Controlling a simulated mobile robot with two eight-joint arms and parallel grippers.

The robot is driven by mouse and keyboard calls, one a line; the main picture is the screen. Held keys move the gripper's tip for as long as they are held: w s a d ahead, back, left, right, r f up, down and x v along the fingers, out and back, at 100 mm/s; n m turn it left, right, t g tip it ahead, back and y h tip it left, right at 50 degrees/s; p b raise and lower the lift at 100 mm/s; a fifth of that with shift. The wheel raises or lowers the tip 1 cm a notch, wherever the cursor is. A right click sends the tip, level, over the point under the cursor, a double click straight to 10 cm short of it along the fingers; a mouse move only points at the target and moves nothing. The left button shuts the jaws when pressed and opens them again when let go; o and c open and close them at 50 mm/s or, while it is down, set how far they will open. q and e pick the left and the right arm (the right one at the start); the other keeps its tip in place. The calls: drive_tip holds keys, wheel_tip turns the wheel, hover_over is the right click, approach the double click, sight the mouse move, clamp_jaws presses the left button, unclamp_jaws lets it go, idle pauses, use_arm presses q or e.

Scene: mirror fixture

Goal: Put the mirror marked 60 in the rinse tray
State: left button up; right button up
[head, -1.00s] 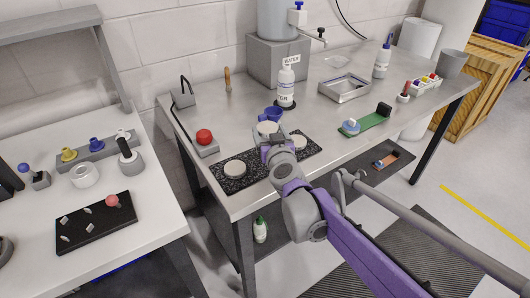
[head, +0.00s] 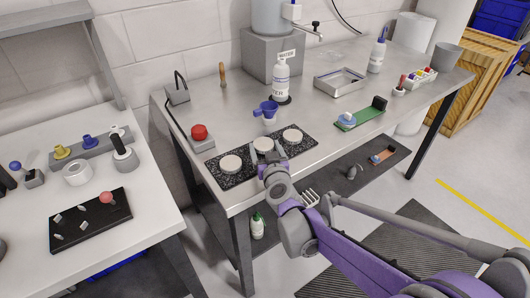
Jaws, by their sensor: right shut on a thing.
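Three pale round discs show on a speckled black slab (head: 244,172) at the bench's front: a left disc (head: 231,163), a middle disc (head: 263,144) and a right disc (head: 292,135). They may be the mirrors; no marking is readable, so I cannot tell which is 60. My right gripper (head: 267,157) is shut on the middle disc, at the slab's front side. The wrist hides part of the slab, and I cannot tell whether this disc touches it. A shallow metal tray (head: 318,86), probably the rinse tray, stands farther back right. My left gripper is not in view.
A green board (head: 365,118) lies right, in front of the tray. Bare bench lies between slab and tray.

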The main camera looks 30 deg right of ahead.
drive_tip(key=shift+f, duration=0.65)
drive_tip(key=shift+f+b, duration=0.15)
drive_tip(key=shift+b, duration=0.2)
drive_tip(key=o, duration=1)
drive_tip(key=shift+f, duration=0.1)
drive_tip(key=o, duration=0.3)
